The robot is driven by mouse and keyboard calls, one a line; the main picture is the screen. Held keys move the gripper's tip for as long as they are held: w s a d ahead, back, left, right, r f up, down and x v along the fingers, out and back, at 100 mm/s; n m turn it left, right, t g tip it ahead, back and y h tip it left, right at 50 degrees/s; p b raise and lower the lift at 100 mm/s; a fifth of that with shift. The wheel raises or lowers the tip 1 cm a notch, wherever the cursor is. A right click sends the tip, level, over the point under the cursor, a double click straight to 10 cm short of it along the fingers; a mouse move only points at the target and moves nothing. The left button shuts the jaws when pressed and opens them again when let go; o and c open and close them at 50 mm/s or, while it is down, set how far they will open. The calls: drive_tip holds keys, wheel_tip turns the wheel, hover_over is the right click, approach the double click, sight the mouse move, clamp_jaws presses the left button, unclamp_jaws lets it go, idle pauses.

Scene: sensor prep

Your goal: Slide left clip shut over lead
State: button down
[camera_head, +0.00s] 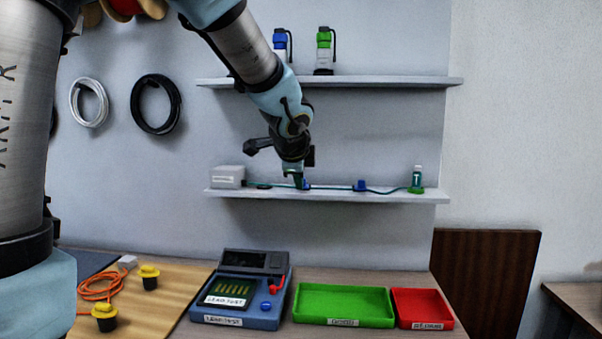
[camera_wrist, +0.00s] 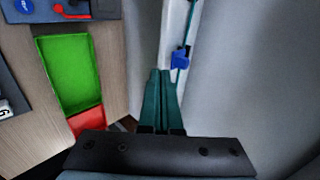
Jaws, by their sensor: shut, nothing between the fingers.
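The left clip (camera_head: 307,185), small and blue, sits on the lower wall shelf (camera_head: 330,195). My gripper (camera_head: 299,184) is shut and empty, pointing down right beside it and partly covering it. In the wrist view a blue clip (camera_wrist: 180,61), apparently the left one, lies just beyond my teal fingertips (camera_wrist: 160,74). Whether they touch is unclear. The thin teal lead (camera_head: 335,188) runs along the shelf through the clip area; it also shows above the clip in the wrist view (camera_wrist: 187,30). The right clip (camera_head: 361,186) is also blue. The clip's slider position is too small to tell.
A white box (camera_head: 229,176) stands at the shelf's left end, a green-based sensor (camera_head: 416,181) at its right. An upper shelf (camera_head: 370,81) holds two bottles. Below, the table has a blue tester (camera_head: 238,318), a green tray (camera_head: 343,320) and a red tray (camera_head: 423,325).

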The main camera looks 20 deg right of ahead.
drive_tip(key=shift+w+d+p, duration=0.35)
drive_tip(key=shift+w+p, duration=0.15)
drive_tip(key=shift+w, duration=0.1)
drive_tip(key=shift+w+d+p, duration=0.3)
drive_tip(key=shift+w+p, duration=0.15)
drive_tip(key=shift+w, duration=0.2)
drive_tip(key=shift+w+d+p, duration=0.35)
drive_tip(key=shift+w+p, duration=0.15)
drive_tip(key=shift+w, duration=0.1)
drive_tip(key=w, duration=0.1)
drive_tip(key=w+d+p, duration=0.1)
drive_tip(key=w, duration=0.1)
drive_tip(key=shift+d, duration=0.3)
drive_tip(key=shift+s, duration=0.1)
